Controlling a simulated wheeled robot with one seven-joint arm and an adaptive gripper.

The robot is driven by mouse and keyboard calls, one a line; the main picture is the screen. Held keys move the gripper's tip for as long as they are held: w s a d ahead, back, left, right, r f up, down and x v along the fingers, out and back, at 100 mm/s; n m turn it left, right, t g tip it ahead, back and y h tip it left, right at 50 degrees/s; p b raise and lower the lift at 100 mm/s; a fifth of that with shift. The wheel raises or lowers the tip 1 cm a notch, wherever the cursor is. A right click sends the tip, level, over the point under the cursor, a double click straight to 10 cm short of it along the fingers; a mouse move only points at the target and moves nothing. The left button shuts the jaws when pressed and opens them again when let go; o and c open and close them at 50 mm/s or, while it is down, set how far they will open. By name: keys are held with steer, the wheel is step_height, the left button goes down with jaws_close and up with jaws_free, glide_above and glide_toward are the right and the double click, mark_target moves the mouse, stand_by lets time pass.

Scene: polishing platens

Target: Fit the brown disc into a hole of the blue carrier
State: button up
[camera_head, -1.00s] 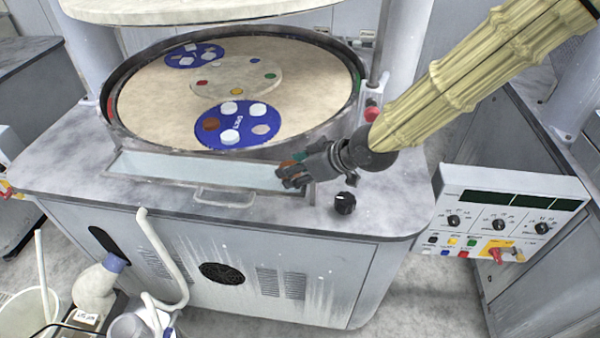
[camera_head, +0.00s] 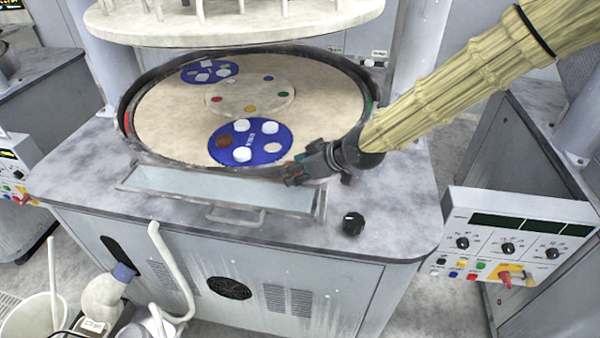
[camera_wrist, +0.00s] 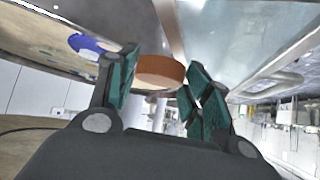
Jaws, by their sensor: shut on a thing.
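The near blue carrier (camera_head: 263,155) lies on the beige platen. It has white discs (camera_head: 242,154) and a brown disc (camera_head: 223,141) in its holes; one hole on its right side (camera_head: 273,147) shows the beige surface. My gripper (camera_head: 290,172) is at the platen's front right rim, right of and nearer than this carrier. In the wrist view my gripper (camera_wrist: 158,85) is shut on another brown disc (camera_wrist: 160,72), held between the teal finger pads. The fingers mostly hide this disc in the head view. Part of a blue carrier (camera_wrist: 88,44) shows at upper left there.
The platen's raised dark rim (camera_head: 190,167) stands between my gripper and the carrier. A second blue carrier (camera_head: 188,77) lies at the back, beside a central plate (camera_head: 240,92) with coloured dots. A white upper plate (camera_head: 230,35) hangs above. A black knob (camera_head: 353,223) stands at front right.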

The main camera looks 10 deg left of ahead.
steer(key=shift+w+a+p, duration=0.5)
steer(key=shift+w+a, duration=1.1)
steer(key=shift+w, duration=1)
steer(key=shift+w+a+p, duration=0.5)
steer(key=shift+w+a, duration=1.05)
steer(key=shift+w, duration=1.05)
steer(key=shift+w+a+p, duration=0.5)
steer(key=shift+w+a, duration=1.1)
steer(key=shift+w, duration=1)
steer(key=shift+w+a+f, duration=0.15)
steer(key=shift+w+f, duration=0.05)
steer(key=shift+w, duration=0.05)
steer(key=shift+w+a+f+b, duration=0.4)
steer(key=shift+w+f+b, duration=0.25)
steer(key=shift+f, duration=0.2)
steer(key=shift+w+a+f+b, duration=0.35)
steer(key=shift+w+f+b, duration=0.25)
steer(key=shift+f, duration=0.25)
steer(key=shift+f+b, duration=0.95)
steer(key=shift+f, duration=0.3)
steer(key=shift+s+f, duration=0.15)
